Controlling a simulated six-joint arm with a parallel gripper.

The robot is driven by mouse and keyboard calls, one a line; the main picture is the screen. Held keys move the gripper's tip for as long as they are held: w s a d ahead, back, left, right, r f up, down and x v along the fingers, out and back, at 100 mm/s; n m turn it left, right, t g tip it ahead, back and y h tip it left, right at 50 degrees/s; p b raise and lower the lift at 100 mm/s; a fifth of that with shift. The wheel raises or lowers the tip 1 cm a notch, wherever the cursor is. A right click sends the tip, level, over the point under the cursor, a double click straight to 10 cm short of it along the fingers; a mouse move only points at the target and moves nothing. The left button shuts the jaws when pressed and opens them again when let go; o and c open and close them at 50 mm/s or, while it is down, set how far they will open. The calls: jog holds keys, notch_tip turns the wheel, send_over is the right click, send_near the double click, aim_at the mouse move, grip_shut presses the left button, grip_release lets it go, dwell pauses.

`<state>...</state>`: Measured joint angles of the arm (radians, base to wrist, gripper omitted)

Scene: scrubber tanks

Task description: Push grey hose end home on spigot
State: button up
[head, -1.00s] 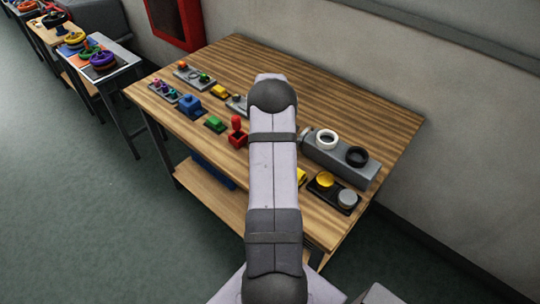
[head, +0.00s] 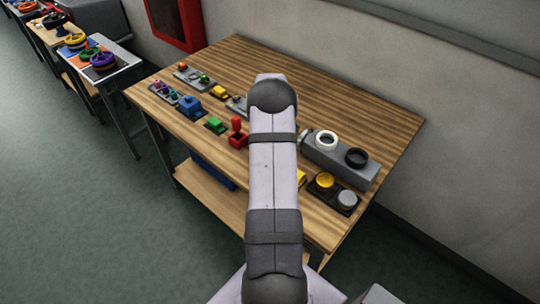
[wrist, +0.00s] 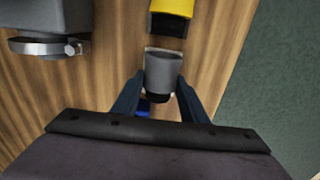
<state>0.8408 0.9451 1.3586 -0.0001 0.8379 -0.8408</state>
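In the wrist view a short grey cylinder (wrist: 162,72), which looks like the grey hose end, sits between the fingertips of my gripper (wrist: 160,78), with a small black part at its near end. The dark blue fingers stand apart, one on each side of it. Their tips are at or very near its sides, and I cannot tell whether they press on it. A grey block (head: 345,162) lies to the right of my arm in the head view. Its end shows at upper left in the wrist view, with a silver clamp band (wrist: 38,48). I cannot make out the spigot for certain. My arm hides the gripper in the head view.
A yellow and black piece (wrist: 170,18) lies just beyond the grey cylinder. A white ring (head: 326,140) and a black ring (head: 357,157) are on the grey block. A black plate with a yellow disc (head: 324,180) is near the table's edge. The table's back is clear.

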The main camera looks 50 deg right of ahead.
jog(key=shift+r, duration=0.2)
jog(key=shift+r+p, duration=2)
jog(key=shift+r, duration=0.85)
